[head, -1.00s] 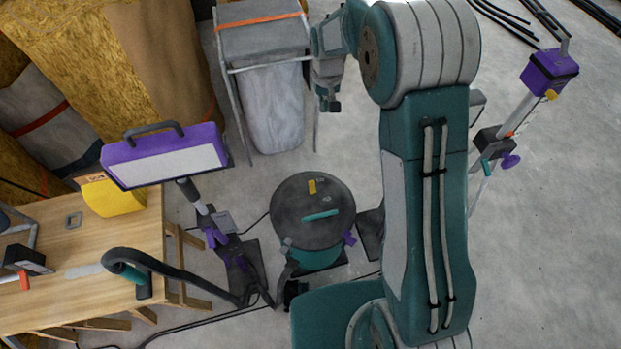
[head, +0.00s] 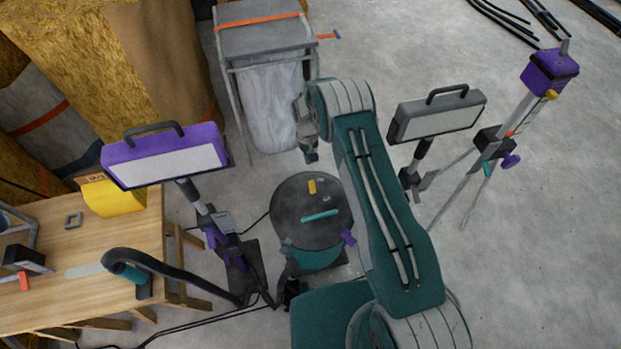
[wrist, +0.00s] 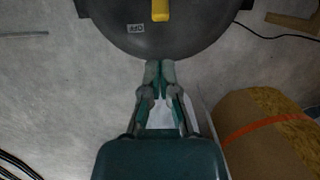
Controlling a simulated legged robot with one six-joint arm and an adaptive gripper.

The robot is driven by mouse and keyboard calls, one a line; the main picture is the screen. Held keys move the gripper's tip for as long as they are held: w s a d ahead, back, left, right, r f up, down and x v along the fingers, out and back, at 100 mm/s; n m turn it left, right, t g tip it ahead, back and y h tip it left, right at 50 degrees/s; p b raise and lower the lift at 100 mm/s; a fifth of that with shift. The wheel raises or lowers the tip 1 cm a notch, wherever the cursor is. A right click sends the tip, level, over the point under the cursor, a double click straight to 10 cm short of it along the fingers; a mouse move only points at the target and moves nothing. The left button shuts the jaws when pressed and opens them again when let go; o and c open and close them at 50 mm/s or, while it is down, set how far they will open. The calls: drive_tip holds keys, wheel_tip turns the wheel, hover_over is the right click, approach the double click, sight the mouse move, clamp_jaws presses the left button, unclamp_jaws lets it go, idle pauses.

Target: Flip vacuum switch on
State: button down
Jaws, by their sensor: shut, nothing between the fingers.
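The vacuum (head: 312,215) stands on the floor in the middle of the head view, with a dark round lid and a teal body. A yellow switch (head: 312,187) sits on its lid; the switch (wrist: 160,10) also shows at the top of the wrist view, next to a small label (wrist: 135,28) that appears to read OFF. My gripper (wrist: 160,66) is shut and empty, its fingertips at the near rim of the lid in that picture, below the switch and apart from it. In the head view my gripper (head: 311,157) hangs just above the lid's far edge.
A purple work light (head: 165,155) stands left of the vacuum, and a grey one (head: 436,118) stands to the right. A wooden table (head: 60,280) with a hose is at left. A bag stand (head: 265,50) is behind. Open floor lies at right.

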sight(313, 186)
drive_tip(key=f, duration=0.3)
drive_tip(key=s+f, duration=0.1)
drive_tip(key=f, duration=0.2)
drive_tip(key=s+f, duration=0.1)
drive_tip(key=f, duration=0.2)
drive_tip(key=shift+d+f, duration=0.2)
drive_tip(key=shift+f, duration=0.2)
drive_tip(key=shift+s+r+t, duration=0.2)
drive_tip(key=shift+r+t, duration=0.1)
drive_tip(key=shift+t, duration=0.6)
drive_tip(key=shift+s+d+r+t+y, duration=0.15)
drive_tip(key=shift+s+t+y, duration=0.15)
drive_tip(key=shift+t, duration=0.4)
drive_tip(key=shift+s+r, duration=0.3)
drive_tip(key=shift+s, duration=0.3)
drive_tip(key=shift+s+d+r, duration=0.1)
drive_tip(key=shift+s+d, duration=0.1)
drive_tip(key=shift+s, duration=0.2)
drive_tip(key=shift+w, duration=0.1)
